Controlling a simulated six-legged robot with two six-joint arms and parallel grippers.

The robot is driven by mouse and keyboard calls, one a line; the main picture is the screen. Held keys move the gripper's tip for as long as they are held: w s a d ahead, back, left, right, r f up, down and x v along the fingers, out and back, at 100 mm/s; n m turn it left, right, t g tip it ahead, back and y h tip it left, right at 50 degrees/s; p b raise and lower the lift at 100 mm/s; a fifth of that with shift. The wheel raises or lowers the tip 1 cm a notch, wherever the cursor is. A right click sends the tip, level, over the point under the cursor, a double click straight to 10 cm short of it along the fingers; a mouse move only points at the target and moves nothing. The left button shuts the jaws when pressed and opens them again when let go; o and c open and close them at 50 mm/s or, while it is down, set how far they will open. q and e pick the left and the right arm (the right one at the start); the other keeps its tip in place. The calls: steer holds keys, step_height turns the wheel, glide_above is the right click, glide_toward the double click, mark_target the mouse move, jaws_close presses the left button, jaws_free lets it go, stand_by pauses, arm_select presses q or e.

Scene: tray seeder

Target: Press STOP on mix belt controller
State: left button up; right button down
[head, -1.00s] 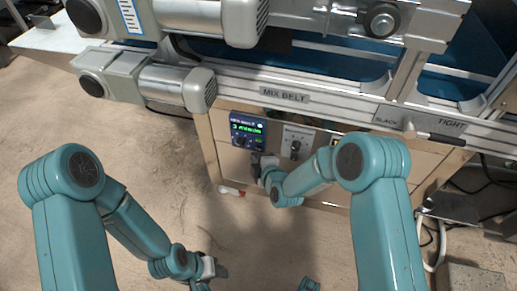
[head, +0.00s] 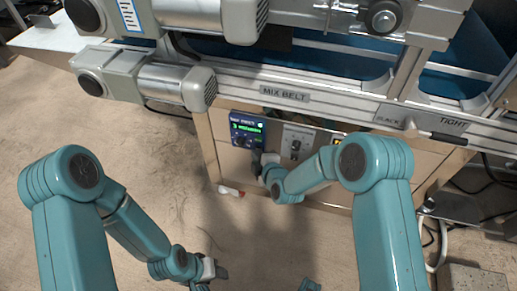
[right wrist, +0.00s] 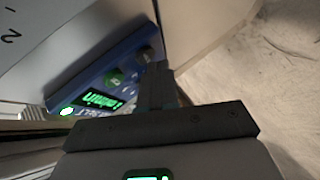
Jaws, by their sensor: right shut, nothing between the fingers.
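The mix belt controller (head: 240,121) is a small dark blue box with a lit green display, on the wooden front under the MIX BELT label.
A grey switch plate (head: 297,141) with a dark knob is just right of the controller. The belt frame with its MIX BELT label (head: 285,95) and a motor (head: 150,85) overhang above. A red and white object (head: 231,191) lies below. The floor at left is open.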

steer(key=shift+w+d, duration=0.15)
steer(key=shift+w, duration=0.2)
stand_by(0.3)
steer(key=shift+s, duration=0.1)
steer(key=shift+s+a, duration=0.25)
steer(key=shift+s, duration=0.45)
steer(key=s, duration=0.1)
steer(key=s+a, duration=0.1)
steer(key=s, duration=0.2)
steer(key=shift+s+a+b, duration=0.3)
steer(key=shift+s, duration=0.05)
stand_by(0.8)
